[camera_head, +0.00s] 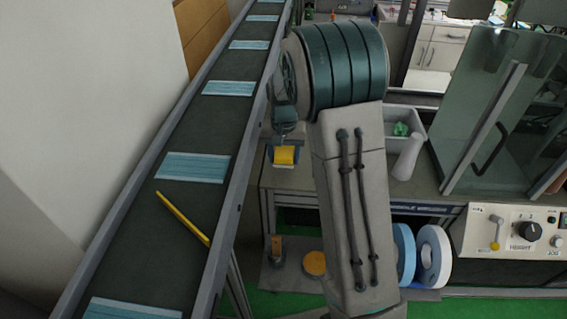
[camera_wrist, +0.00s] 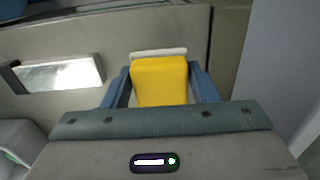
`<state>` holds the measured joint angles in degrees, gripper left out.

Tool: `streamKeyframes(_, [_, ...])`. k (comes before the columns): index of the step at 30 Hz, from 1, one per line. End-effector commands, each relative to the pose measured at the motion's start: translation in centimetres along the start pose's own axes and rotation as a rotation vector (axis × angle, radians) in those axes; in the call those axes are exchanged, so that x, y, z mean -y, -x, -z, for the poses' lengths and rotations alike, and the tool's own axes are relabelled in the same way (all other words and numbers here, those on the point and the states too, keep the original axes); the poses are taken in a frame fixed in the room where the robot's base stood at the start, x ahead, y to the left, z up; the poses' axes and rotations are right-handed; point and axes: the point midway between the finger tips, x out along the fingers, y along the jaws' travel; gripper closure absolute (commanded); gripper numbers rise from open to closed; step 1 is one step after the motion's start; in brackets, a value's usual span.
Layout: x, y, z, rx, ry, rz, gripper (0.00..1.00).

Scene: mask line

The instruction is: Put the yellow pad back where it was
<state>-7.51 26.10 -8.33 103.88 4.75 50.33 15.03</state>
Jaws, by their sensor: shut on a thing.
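The yellow pad (camera_wrist: 160,85) is a rounded block between the two blue fingers of my gripper (camera_wrist: 159,70) in the wrist view. My gripper is shut on it. A pale strip (camera_wrist: 158,52) shows just beyond the pad's far edge on a grey surface; I cannot tell whether the pad touches it. In the head view the yellow pad (camera_head: 284,155) shows below my wrist, at the left end of the grey workbench (camera_head: 297,177), with blue finger parts beside it. The pad's underside is hidden.
A conveyor (camera_head: 140,225) with several blue masks and a yellow stick (camera_head: 183,220) runs along the left. A grey bin (camera_head: 404,118), a white roll (camera_head: 408,157) and a glass guard (camera_head: 484,110) stand right of my arm. Orange items (camera_head: 315,263) sit on the lower shelf.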

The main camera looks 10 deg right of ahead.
Motion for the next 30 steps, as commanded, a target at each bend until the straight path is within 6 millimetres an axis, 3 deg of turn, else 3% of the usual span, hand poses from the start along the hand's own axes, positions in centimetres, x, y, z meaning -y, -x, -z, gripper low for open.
streamKeyframes(9, [0.1, -3.8, 0.0, 0.002, 0.000, -0.001, 0.68])
streamKeyframes(21, [0.1, -4.5, 0.0, 0.000, 0.000, 0.000, 0.68])
streamKeyframes(22, [0.1, -4.4, 0.0, 0.000, 0.000, 0.000, 0.41])
streamKeyframes(24, [0.1, -4.3, 0.0, 0.000, 0.000, 0.000, 0.24])
streamKeyframes(30, [0.1, -4.3, 0.0, 0.000, 0.000, 0.000, 0.24])
